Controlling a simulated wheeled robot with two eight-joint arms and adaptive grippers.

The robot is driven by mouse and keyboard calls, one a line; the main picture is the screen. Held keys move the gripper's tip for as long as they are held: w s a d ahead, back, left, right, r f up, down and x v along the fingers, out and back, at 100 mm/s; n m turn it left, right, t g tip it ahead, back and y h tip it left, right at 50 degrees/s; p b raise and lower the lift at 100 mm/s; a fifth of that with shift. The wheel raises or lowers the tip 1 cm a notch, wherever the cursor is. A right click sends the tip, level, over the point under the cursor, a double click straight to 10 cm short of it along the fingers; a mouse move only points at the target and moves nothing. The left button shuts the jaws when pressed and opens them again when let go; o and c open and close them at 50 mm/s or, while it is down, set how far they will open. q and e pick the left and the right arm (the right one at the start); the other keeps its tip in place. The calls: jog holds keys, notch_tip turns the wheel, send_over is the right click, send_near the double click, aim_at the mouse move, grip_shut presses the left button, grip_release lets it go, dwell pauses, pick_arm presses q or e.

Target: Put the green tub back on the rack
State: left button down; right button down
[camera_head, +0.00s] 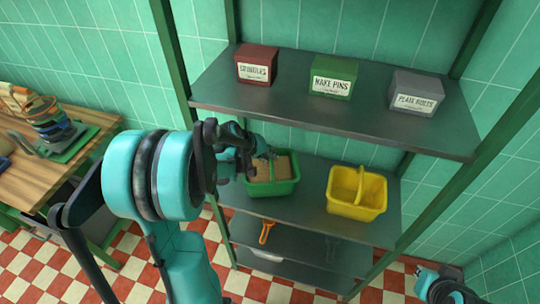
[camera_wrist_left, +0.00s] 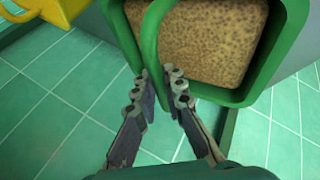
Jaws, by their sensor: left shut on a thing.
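The green tub (camera_head: 274,187) is upright at the left part of the rack's middle shelf (camera_head: 305,207), with brown grainy contents. I cannot tell whether its base touches the shelf. My left gripper (camera_head: 264,155) reaches in from the left and is shut on the tub's edge or handle. In the left wrist view, the fingers (camera_wrist_left: 160,80) close on a green strip of the tub (camera_wrist_left: 148,38), beside the contents. My arm hides part of the tub's left side. My right gripper (camera_head: 440,289) is at the lower right, away from the rack, its fingers unclear.
A yellow tub (camera_head: 356,193) stands to the right on the same shelf, with a gap between. The top shelf holds a red box (camera_head: 257,65), a green box (camera_head: 334,77) and a grey box (camera_head: 415,92). A wooden bench (camera_head: 40,178) is at left.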

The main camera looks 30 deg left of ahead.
pick_arm(q)
jog(key=shift+f, duration=0.1)
jog(key=c, duration=2)
grip_release()
jog(key=shift+f, duration=0.2)
jog(key=o, duration=0.4)
jog(key=shift+r, duration=0.15)
